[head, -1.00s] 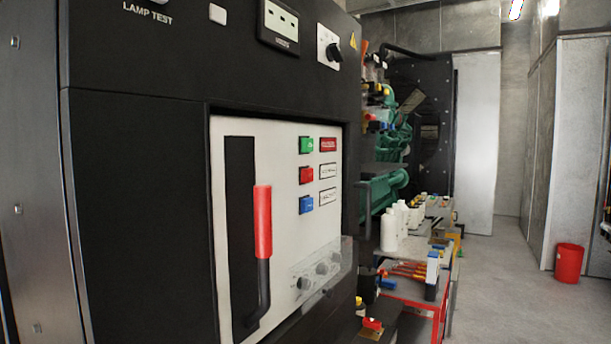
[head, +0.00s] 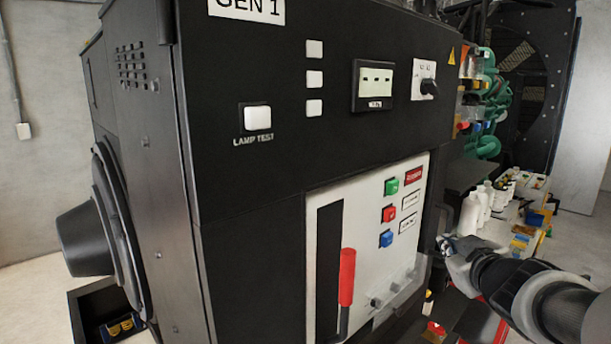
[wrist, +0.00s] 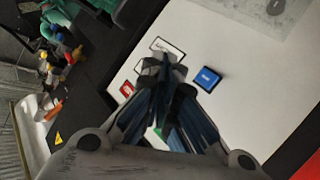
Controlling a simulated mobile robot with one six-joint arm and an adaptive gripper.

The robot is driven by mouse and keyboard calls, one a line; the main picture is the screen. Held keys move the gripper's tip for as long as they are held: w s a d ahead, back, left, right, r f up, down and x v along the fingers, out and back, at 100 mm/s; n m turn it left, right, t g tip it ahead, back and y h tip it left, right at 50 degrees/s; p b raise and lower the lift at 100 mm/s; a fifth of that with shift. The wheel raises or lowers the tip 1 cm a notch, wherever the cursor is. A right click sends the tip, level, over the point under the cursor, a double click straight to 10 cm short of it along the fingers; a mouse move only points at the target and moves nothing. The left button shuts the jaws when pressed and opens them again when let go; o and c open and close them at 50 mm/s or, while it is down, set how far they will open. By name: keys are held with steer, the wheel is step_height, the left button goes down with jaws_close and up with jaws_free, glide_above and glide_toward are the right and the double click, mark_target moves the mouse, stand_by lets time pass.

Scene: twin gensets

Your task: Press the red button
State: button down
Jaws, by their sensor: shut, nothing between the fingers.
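The red button (head: 388,213) sits on the white breaker panel (head: 360,290), between the green button (head: 391,187) above and the blue button (head: 386,239) below. My gripper (head: 443,243) is right of the buttons in the head view. In the wrist view my gripper (wrist: 163,70) is shut and empty, in front of the panel. There the blue button (wrist: 207,79) is right of the fingertips, and part of the green button (wrist: 158,131) shows beside the fingers. The red button is hidden behind the fingers there. I cannot tell the gap to the panel.
A red-handled lever (head: 347,278) stands out of a dark slot left of the buttons. A red label plate (head: 413,175) is beside the green button. A selector knob (head: 426,87) and a lamp test button (head: 257,117) are above. White bottles (head: 470,214) stand on a bench behind my arm.

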mark_target(390, 214)
steer(key=shift+w+d+r+n+y+p, duration=0.15)
steer(key=shift+w+r+n+y+p, duration=0.25)
steer(key=shift+r+n+y+p, duration=0.3)
steer(key=shift+f, duration=0.1)
steer(key=shift+w+a, duration=0.15)
steer(key=shift+a, duration=0.05)
steer(key=w+a+b, duration=0.3)
steer(key=w+a, duration=0.2)
steer(key=w, duration=0.1)
steer(key=shift+w+b, duration=0.3)
steer(key=shift+w, duration=0.05)
steer(key=shift+w+a, duration=0.1)
steer(key=shift+a, duration=0.1)
stand_by(0.8)
steer(key=shift+w+a, duration=0.2)
steer(key=shift+w, duration=0.05)
